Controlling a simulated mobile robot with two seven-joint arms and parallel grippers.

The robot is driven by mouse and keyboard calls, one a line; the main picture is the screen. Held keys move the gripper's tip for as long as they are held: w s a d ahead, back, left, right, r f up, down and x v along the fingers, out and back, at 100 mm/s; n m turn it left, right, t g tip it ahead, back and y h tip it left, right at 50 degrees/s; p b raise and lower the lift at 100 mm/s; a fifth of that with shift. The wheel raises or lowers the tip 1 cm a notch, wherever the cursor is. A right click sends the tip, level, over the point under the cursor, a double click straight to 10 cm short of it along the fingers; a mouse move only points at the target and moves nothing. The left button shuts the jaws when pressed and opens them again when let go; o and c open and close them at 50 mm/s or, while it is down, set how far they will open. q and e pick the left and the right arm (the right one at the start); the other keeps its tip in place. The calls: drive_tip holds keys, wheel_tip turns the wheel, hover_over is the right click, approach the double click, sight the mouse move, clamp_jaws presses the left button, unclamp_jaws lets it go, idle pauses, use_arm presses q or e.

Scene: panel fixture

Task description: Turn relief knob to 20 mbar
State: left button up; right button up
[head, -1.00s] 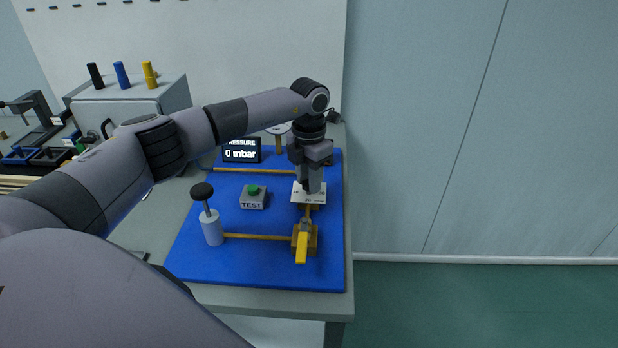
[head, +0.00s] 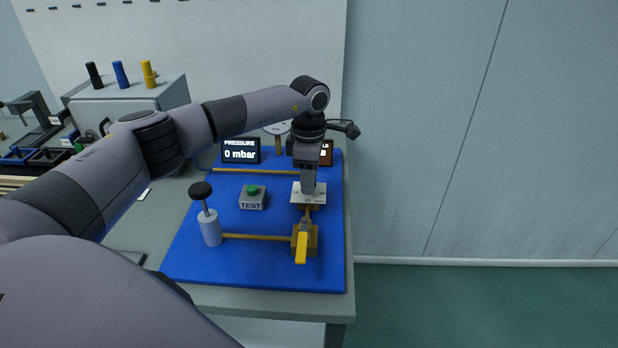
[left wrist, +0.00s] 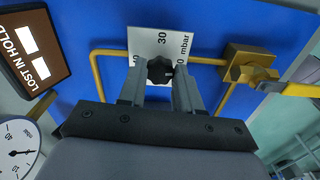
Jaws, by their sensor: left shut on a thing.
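The relief knob (left wrist: 160,70) is a black lobed knob on a white scale plate (left wrist: 161,42). The plate shows 30 at its middle and "mbar" at one side; the other numbers are partly covered by my fingers. In the head view the plate (head: 299,194) lies under my left gripper (head: 308,190), which points straight down and hides the knob. In the left wrist view my left gripper (left wrist: 160,88) has a finger on each side of the knob and is shut on it. The pressure display (head: 240,151) reads 0 mbar. My right gripper is not in view.
On the blue panel (head: 195,262) stand a yellow-handled valve (head: 302,246), a pump with a black knob (head: 210,226) and a TEST box with a green button (head: 252,198). A "LOST IN HOLD" display (left wrist: 31,47) and a dial gauge (left wrist: 18,150) are near the gripper.

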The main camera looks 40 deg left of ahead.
use_arm(q)
drive_tip(key=shift+m, duration=0.6)
drive_tip(key=shift+r, duration=0.1)
drive_tip(key=o, duration=1)
drive_tip(key=shift+o, duration=0.2)
drive_tip(key=shift+r+b, duration=0.35)
drive_tip(key=shift+r, duration=3.2)
